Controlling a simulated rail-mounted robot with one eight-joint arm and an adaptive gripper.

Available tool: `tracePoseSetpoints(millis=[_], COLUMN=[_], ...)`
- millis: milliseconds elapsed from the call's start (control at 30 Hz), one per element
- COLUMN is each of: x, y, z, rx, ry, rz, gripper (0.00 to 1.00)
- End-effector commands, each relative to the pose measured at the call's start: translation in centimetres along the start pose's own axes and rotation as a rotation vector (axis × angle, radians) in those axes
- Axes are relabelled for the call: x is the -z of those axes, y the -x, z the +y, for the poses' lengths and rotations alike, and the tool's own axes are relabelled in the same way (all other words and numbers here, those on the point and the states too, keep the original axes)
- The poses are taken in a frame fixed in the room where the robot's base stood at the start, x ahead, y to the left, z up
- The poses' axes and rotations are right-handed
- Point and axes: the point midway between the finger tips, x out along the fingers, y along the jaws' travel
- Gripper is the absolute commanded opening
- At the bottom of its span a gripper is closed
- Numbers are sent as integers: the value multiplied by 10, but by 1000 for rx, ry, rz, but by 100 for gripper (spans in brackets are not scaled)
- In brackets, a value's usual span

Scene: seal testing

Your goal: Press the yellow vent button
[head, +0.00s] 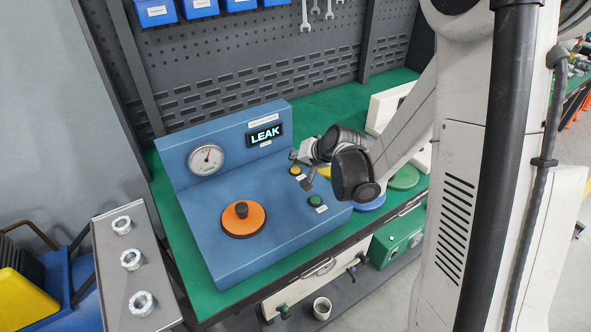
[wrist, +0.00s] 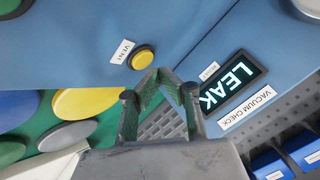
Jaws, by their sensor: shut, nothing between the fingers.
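The yellow vent button (head: 295,170) is a small round button on the sloping top of the blue test console (head: 190,205), below the lit display. In the wrist view the yellow button (wrist: 143,58) sits beside a white label reading VENT. My gripper (head: 302,178) hangs over the console close to the button. In the wrist view the fingertips of my gripper (wrist: 160,73) meet, with nothing between them, just below and right of the button in the picture. I cannot tell whether they touch it.
A green button (head: 316,199) lies nearer the console's front. The display (head: 265,134) reads LEAK, with a dial gauge (head: 206,159) to its left. An orange disc (head: 243,219) with a dark knob sits on the console. Coloured discs, one blue (head: 371,203) and one green (head: 404,177), lie to the right.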

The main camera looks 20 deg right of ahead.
Motion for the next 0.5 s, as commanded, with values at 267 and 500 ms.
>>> tracePoseSetpoints(millis=[267,500], x=[0,-3], y=[0,-4], z=[0,3], rx=[0,0], ry=[0,0], rz=[0,0], gripper=[0,0])
